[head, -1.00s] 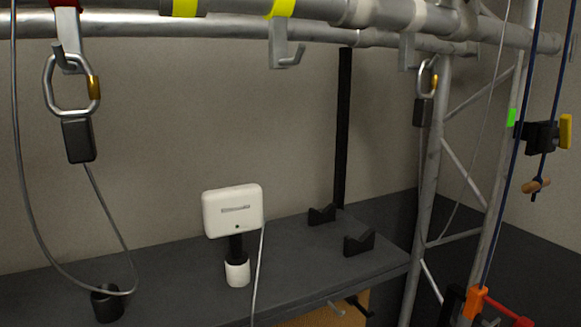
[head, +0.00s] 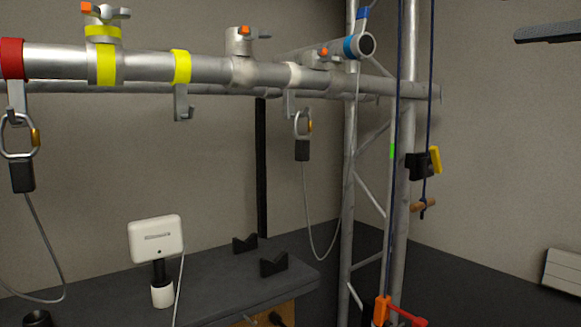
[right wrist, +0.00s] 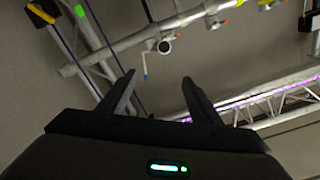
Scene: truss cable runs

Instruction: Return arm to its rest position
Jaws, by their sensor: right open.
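My right gripper (right wrist: 157,92) shows in the right wrist view with its two dark fingers spread apart and nothing between them. The truss tubes (right wrist: 130,42) and a round clamp end (right wrist: 164,46) lie beyond the fingers, apart from them. My left gripper is not seen.
A horizontal truss tube (head: 145,65) carries clamps, hooks and carabiners with cables (head: 302,126). An upright truss (head: 350,200) with a blue rope (head: 396,130) stands right of it. A dark shelf (head: 215,285) holds a white device (head: 156,240). Wall space at right is mostly clear.

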